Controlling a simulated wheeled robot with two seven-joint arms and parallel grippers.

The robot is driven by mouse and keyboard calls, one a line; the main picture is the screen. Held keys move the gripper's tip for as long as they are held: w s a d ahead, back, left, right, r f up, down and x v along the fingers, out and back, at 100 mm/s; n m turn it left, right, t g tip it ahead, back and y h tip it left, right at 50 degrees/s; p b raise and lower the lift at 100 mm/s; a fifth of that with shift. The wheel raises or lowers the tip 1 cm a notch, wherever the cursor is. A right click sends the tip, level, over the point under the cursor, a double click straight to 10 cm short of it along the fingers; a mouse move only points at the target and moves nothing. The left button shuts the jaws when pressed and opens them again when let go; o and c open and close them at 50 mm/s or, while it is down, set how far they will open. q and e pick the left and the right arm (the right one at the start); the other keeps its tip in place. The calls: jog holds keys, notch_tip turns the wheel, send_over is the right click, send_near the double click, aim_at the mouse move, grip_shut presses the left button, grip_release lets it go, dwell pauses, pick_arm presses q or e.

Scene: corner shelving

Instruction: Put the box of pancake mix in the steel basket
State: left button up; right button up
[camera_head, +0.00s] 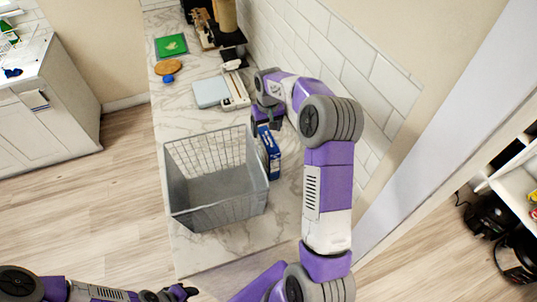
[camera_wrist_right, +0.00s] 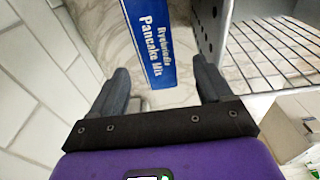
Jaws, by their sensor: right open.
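The blue pancake mix box (camera_head: 270,155) stands on the marble counter, just right of the steel basket. In the right wrist view its printed side (camera_wrist_right: 155,40) reads "Pancake Mix". The grey wire steel basket (camera_head: 179,191) stands near the counter's front end and looks empty. It also shows at the right of the wrist view (camera_wrist_right: 270,50). My right gripper (camera_head: 268,123) is open at the far end of the box. In the wrist view the box shows between its two spread fingers (camera_wrist_right: 160,68), with gaps on both sides. My left gripper (camera_head: 184,292) is low at the bottom edge, too small to read.
A white scale-like device (camera_head: 212,92), a blue lid (camera_head: 168,79), a wooden round (camera_head: 168,67) and a green board (camera_head: 171,45) lie farther along the counter (camera_head: 185,118). The tiled wall (camera_head: 357,63) runs close along the right side.

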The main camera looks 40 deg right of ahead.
aim_at(268, 139)
jog(key=f, duration=0.2)
jog(key=s+f, duration=0.1)
jog(key=shift+s+a+f+g, duration=0.1)
jog(key=shift+a+f+g, duration=0.2)
jog(key=shift+g, duration=0.1)
jog(key=f, duration=0.3)
jog(key=f+p, duration=0.1)
jog(key=f, duration=0.1)
jog(key=shift+w+d+f, duration=0.2)
jog(key=shift+d+f, duration=0.05)
jog(key=shift+f, duration=0.1)
jog(key=c, duration=1.1)
